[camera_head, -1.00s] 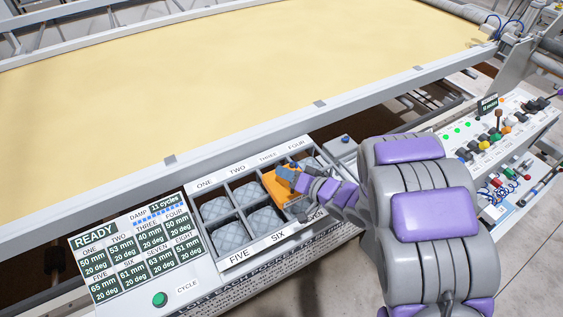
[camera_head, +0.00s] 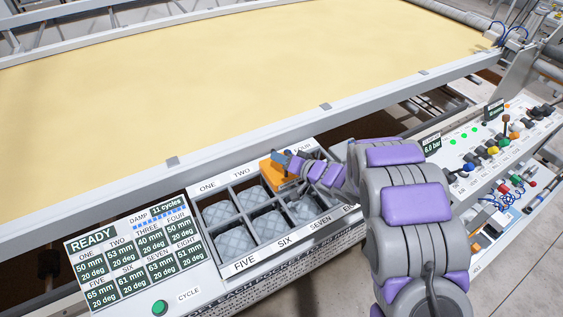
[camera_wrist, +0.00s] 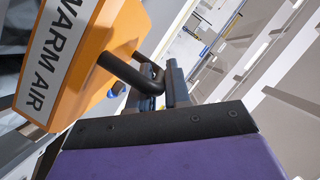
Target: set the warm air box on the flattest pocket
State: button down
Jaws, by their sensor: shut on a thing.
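The orange warm air box (camera_head: 272,175) is at the back row of the pocket tray (camera_head: 228,262), around the third pocket, whose label it covers. I cannot tell whether it rests there or hangs just above. My gripper (camera_head: 291,162) is shut on its black handle. In the wrist view the box (camera_wrist: 82,50) shows "WARM AIR", with the handle (camera_wrist: 125,70) between my fingers (camera_wrist: 166,88). Quilted pads show in pockets one (camera_head: 217,214), two (camera_head: 250,199), five (camera_head: 235,241), six (camera_head: 268,226) and seven (camera_head: 304,210). The READY display (camera_head: 136,250) lists THREE at 40 mm, its lowest figure.
A green CYCLE button (camera_head: 160,307) sits beside the display. The gantry rail (camera_head: 250,137) and yellow quilt bed (camera_head: 230,75) lie behind the tray. A control panel (camera_head: 490,150) with knobs stands at the right. My arm hides the tray's right end.

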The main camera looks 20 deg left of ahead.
jog(key=shift+d+f, duration=0.2)
jog(key=shift+f, duration=0.05)
jog(key=shift+d, duration=0.25)
jog(key=c, duration=1.4)
grip_release()
jog(key=shift+d+r, duration=0.15)
jog(key=shift+d, duration=0.35)
jog(key=o, duration=0.3)
jog(key=shift+a, duration=0.5)
jog(key=p+v, duration=0.2)
jog(key=v, duration=1)
jog(key=shift+p, duration=0.35)
